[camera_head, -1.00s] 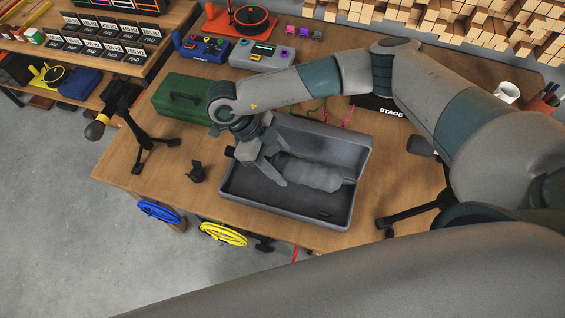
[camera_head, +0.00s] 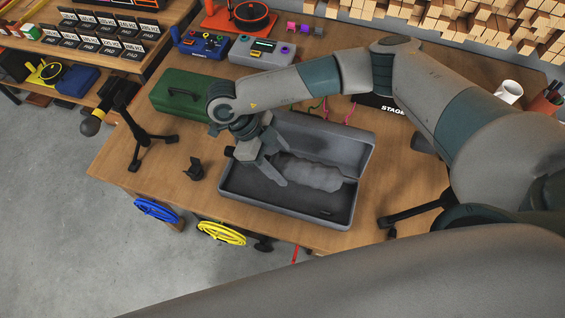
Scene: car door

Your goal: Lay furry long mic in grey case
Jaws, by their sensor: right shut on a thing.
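The grey case (camera_head: 337,207) lies open on the wooden table, its dark inside facing up. The furry long mic (camera_head: 312,174) is grey and lies lengthwise within the case outline, its right end near the case's right wall. My right gripper (camera_head: 275,172) reaches in from above at the left part of the case and is shut on the mic's left end. Whether the mic rests fully on the case floor is hard to tell. My left gripper is not in view.
A green case (camera_head: 180,97) stands behind and left of the grey case. A small black clip (camera_head: 194,169) and a black tripod stand (camera_head: 150,148) are to the left. Mixers (camera_head: 262,52) stand at the back. A white mug (camera_head: 508,92) is at the right.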

